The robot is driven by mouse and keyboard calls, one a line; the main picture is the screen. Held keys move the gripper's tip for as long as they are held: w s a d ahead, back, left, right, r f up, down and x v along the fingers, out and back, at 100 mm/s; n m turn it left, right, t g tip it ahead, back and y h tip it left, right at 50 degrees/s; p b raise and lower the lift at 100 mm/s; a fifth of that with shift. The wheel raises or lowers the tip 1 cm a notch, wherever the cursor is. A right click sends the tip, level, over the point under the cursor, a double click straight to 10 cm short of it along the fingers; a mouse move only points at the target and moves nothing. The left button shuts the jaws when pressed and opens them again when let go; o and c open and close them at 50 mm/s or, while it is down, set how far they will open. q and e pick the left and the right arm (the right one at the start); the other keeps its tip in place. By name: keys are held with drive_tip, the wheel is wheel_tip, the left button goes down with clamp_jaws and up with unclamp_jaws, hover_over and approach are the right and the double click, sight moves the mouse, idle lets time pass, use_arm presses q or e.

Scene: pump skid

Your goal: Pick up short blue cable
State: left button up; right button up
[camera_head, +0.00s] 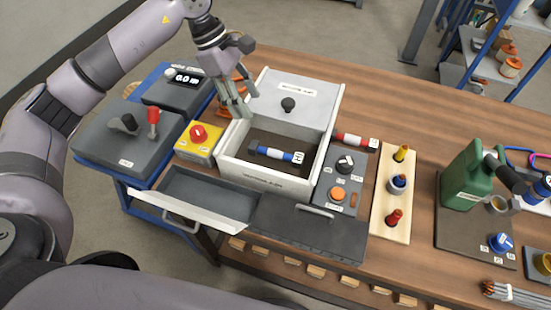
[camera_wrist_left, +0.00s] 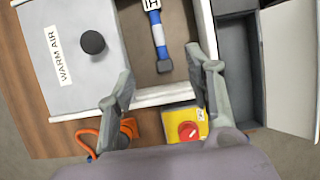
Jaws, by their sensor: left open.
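The short blue cable (camera_head: 276,154) has black ends and a white label. It lies in the open white box (camera_head: 265,180), and in the left wrist view the cable (camera_wrist_left: 160,38) lies on the box's brown floor. My left gripper (camera_head: 240,108) is at the left rear corner of the box, above its wall. In the left wrist view the fingers of my left gripper (camera_wrist_left: 163,88) are spread wide and empty, with the near end of the cable between and beyond them. The cable is apart from both fingers. My right gripper is not seen.
The box's lid (camera_head: 302,98) with a black knob is slid back. A yellow box with a red knob (camera_head: 198,137) stands left of it. A red cable (camera_head: 355,141) lies to the right. An open drawer (camera_head: 205,200) juts out at the front. A green jug (camera_head: 470,175) stands further right.

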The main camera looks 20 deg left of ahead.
use_arm(q)
drive_tip(key=p, duration=0.3)
hover_over(274, 151)
drive_tip(key=a, duration=0.2)
wheel_tip(274, 151, down, 11)
drive_tip(key=shift+r, duration=0.15)
drive_tip(key=shift+d+f+p, duration=0.2)
drive_tip(key=shift+f+p, duration=0.3)
drive_tip(key=shift+p, duration=0.05)
drive_tip(key=p+x, duration=0.1)
drive_tip(key=x, duration=0.3)
drive_tip(key=shift+w+a+f+p, duration=0.1)
drive_tip(key=shift+f+p, duration=0.05)
drive_tip(key=shift+p, duration=0.15)
drive_tip(key=shift+f, duration=0.1)
drive_tip(key=shift+f+b, duration=0.25)
drive_tip(key=shift+b, duration=0.3)
clamp_jaws()
